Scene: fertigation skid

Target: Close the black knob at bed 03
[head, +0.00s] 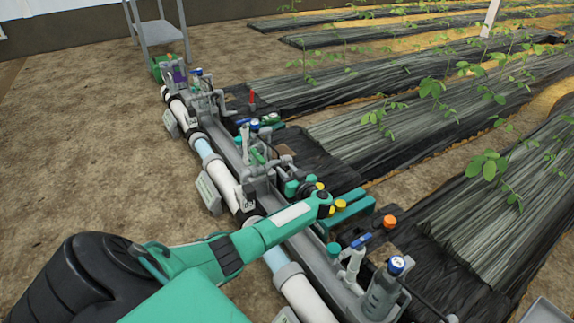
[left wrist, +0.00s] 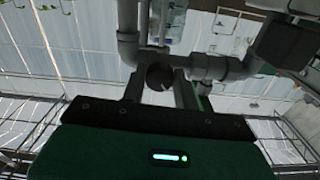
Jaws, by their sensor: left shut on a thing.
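In the left wrist view, my left gripper (left wrist: 160,82) has its two dark fingers on either side of a round black knob (left wrist: 159,75), shut on it. The knob sits in front of a grey pipe (left wrist: 210,67). In the head view, my left arm reaches from the lower left to the middle of the pipe skid (head: 203,148). Its fingers and the gripped knob cannot be made out there. I cannot read a bed number. My right gripper is not in view.
Blue-capped fittings (head: 396,265) and an orange cap (head: 389,221) stand to the right of my arm. Several valves and upright pipes crowd the skid. Planted beds (head: 400,125) lie to the right. Bare soil (head: 80,130) is open to the left. A grey stand (head: 160,30) is at the back.

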